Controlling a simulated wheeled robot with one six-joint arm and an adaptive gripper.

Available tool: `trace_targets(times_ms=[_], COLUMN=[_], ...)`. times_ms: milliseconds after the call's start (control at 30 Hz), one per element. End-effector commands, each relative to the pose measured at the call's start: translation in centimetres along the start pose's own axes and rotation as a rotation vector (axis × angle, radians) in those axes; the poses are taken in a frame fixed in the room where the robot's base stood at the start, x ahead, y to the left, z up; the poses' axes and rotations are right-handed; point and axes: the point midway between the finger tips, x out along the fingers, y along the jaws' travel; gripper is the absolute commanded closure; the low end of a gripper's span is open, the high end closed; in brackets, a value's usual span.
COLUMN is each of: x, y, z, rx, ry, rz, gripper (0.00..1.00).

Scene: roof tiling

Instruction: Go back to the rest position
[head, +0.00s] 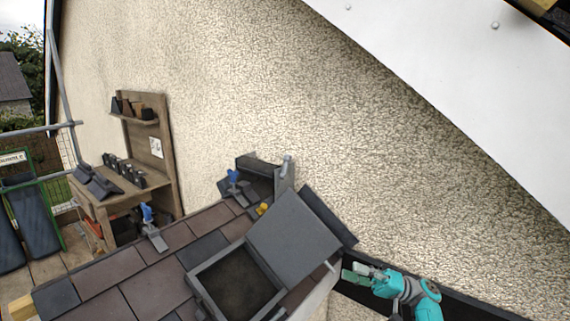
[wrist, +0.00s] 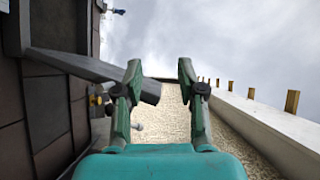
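My gripper (head: 356,272) is at the lower right of the head view, beside the right edge of the small tiled roof (head: 120,275) and the raised lid (head: 295,235) of a roof window. In the wrist view my gripper (wrist: 160,72) shows two green fingers standing apart, with nothing held between them. A dark grey slab, which looks like the lid's edge (wrist: 75,62), runs behind the left finger. I cannot tell how close the finger is to it.
The roof window frame (head: 200,290) is open at the front. Blue-handled tools (head: 148,213) rest on the tiles. A wooden bench (head: 103,205) and a green rack (head: 60,225) stand at left. A pebbled wall (head: 230,80) rises behind; a white sloping board (head: 470,90) overhangs at right.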

Motion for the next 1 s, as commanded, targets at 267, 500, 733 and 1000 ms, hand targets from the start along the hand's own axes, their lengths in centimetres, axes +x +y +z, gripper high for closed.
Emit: trace_targets(times_ms=[267,500,733,1000], x=[-0.1,-0.4,-1.0,-3.1], y=[3.2,7.4,13.6,22.4], z=[1.9,4.7,9.7,19.8], rx=[0.037,0.079,0.137,0.196], ry=[0.036,0.085,0.16,0.285], rz=[0.062,0.152,0.299,0.576], gripper=[0.61,0.61,0.61,0.61])
